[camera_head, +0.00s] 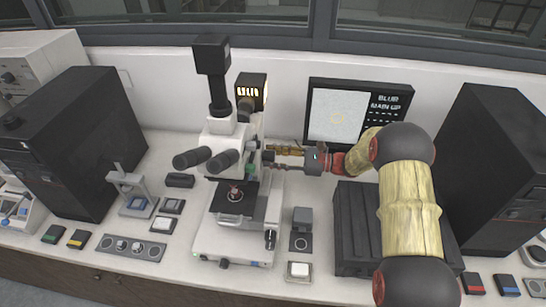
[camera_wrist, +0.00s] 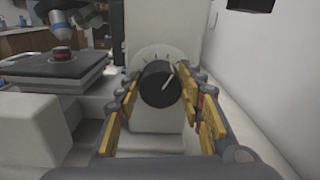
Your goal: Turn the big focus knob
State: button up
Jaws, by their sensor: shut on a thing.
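The big focus knob (camera_wrist: 158,84) is a black round knob with a white pointer line, set on a pale dial on the side of the white microscope (camera_head: 240,185). In the wrist view, my gripper (camera_wrist: 162,95) has a yellow-padded finger on each side of the knob, shut on it. In the head view, my gripper (camera_head: 278,151) reaches in from the right to the back right side of the microscope column, and the knob is hidden there. The pointer line leans to the upper right in the wrist view.
The microscope stage (camera_wrist: 60,72) carries a small dark red sample. A monitor (camera_head: 345,112) behind reads "BLUR" and "MAIN UP". A black ribbed box (camera_head: 352,225) stands under my arm. Small blocks and a white button pad (camera_head: 299,270) lie right of the microscope base.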

jog(key=shift+r+p, duration=0.1)
jog(key=shift+p, duration=0.25)
jog(key=m+p, duration=0.2)
jog(key=shift+r+p, duration=0.1)
jog(key=shift+p, duration=0.3)
jog(key=m+p, duration=0.3)
jog(key=shift+w, duration=0.1)
jog(key=shift+f+m+p, duration=0.2)
jog(key=shift+m+p, duration=0.1)
jog(key=o, duration=1.1)
jog(key=shift+c, duration=0.2)
jog(key=shift+o, duration=0.5)
jog(key=v, duration=1.2)
